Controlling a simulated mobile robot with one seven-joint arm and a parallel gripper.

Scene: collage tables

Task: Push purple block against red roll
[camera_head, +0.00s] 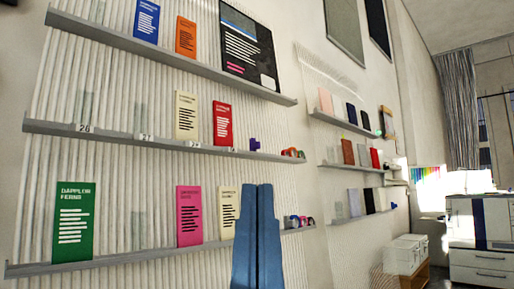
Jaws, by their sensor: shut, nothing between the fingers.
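A small purple block (255,145) stands on the middle wall shelf, to the right of the red booklet. A red roll (286,152) lies near the right end of the same shelf, beside other small coloured rolls. A gap of bare shelf separates the block from the roll. My gripper (257,187) shows as two blue fingers pointing up, shut together with nothing between them. Its tips appear below the middle shelf and under the purple block in the picture. The fingers hide part of the lower shelf.
The middle shelf (110,135) also holds a cream booklet (186,115) and a red booklet (222,124). The lower shelf (120,256) holds green, pink and cream booklets, with small coloured rolls (300,221) at its right end. More shelves and a white cabinet stand farther right.

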